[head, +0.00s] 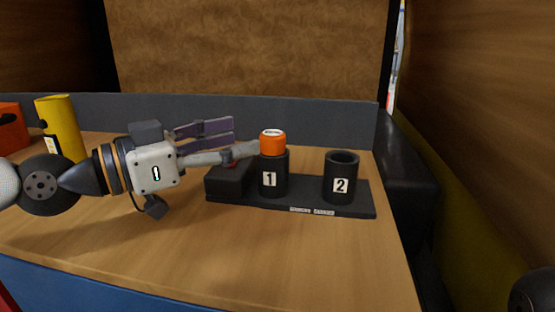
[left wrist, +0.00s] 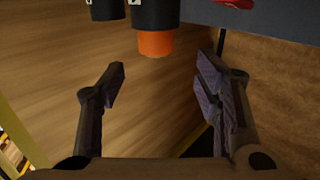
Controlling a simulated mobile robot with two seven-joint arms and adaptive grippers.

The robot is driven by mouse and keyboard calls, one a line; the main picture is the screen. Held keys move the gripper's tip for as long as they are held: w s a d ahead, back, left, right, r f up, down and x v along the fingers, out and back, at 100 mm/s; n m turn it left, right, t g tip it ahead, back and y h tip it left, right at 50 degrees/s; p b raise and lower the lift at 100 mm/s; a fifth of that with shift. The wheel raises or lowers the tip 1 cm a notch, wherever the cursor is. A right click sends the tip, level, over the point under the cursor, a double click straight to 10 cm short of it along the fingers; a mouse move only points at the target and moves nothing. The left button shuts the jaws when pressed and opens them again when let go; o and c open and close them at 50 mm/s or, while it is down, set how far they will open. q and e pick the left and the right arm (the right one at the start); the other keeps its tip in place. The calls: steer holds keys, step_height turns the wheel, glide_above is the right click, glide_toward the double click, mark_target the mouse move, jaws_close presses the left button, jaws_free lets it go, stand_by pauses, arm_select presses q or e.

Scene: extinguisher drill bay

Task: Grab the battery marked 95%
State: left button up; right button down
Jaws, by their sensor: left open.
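An orange battery-like cylinder (head: 272,143) with a pale marked top stands in the black holder numbered 1 (head: 267,181). Its marking is too small to read, so I cannot tell if it says 95%. The holder numbered 2 (head: 341,184) looks empty. My left gripper (head: 240,141) is open, just left of the orange cylinder, its fingers pointing toward it. In the left wrist view, the orange cylinder (left wrist: 155,43) shows ahead, between and beyond the open fingers (left wrist: 163,75), with nothing held. My right gripper is not in view.
Both holders stand on a black base (head: 310,201) on the wooden table (head: 250,255). A yellow cylinder (head: 61,125) and an orange object (head: 10,128) stand at the far left. A grey rail (head: 325,118) runs behind. The table front is clear.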

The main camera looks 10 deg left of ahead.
mark_target(262, 138)
arm_select(q)
steer(key=shift+x, duration=1.15)
steer(key=x, duration=0.5)
steer(key=shift+s+d+f, duration=0.15)
steer(key=shift+d+f, duration=0.05)
steer(key=shift+f, duration=0.2)
steer(key=shift+a, duration=0.1)
steer(key=shift+r, duration=0.1)
jaws_close()
